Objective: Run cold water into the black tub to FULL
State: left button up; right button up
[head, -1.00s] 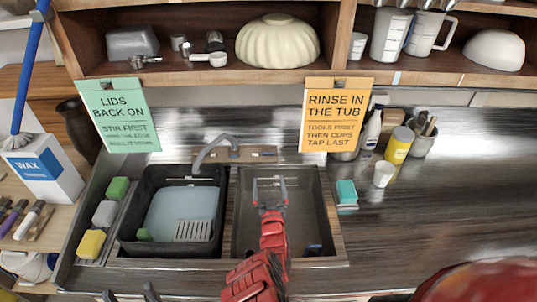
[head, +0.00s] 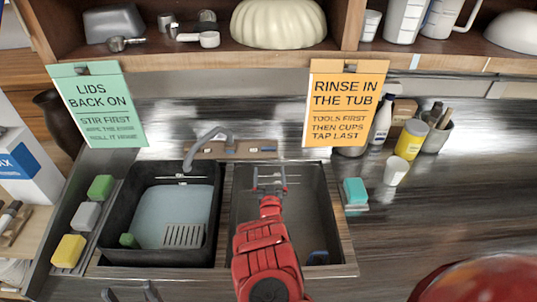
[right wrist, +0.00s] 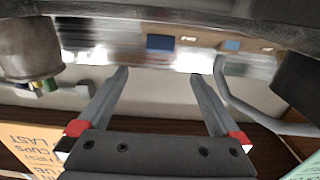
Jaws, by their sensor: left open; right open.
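The black tub (head: 117,218) sits in the left sink bay. It holds pale bluish water (head: 165,212), with a grey slotted piece (head: 183,236) and a green item in it. The grey tap (head: 210,133) arches over the tub's back edge; no stream shows. A wooden strip (head: 235,150) with small blue marks lies behind the sink; a blue mark (right wrist: 160,42) shows in the right wrist view. My right gripper (head: 269,180) is open and empty over the back of the right basin (head: 318,215). My left gripper (head: 130,294) is open at the bottom edge, mostly out of view.
Sponges (head: 86,216) line the sink's left side. A teal sponge (head: 355,191), white cup (head: 395,172) and yellow container (head: 411,139) stand to the right. Green (head: 97,103) and orange (head: 346,105) signs hang from the shelf above. The right counter is mostly clear.

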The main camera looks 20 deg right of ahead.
jog(key=b, duration=0.4)
send_near(268, 148)
jog(key=x, duration=0.5)
jog(key=shift+w+d, duration=0.2)
jog(key=shift+w, duration=0.05)
jog(key=shift+w+d+f, duration=0.1)
jog(key=shift+w+d, duration=0.25)
jog(key=shift+w, duration=0.25)
jog(key=shift+w+b, duration=0.3)
jog(key=shift+w, duration=0.3)
jog(key=c, duration=1.3)
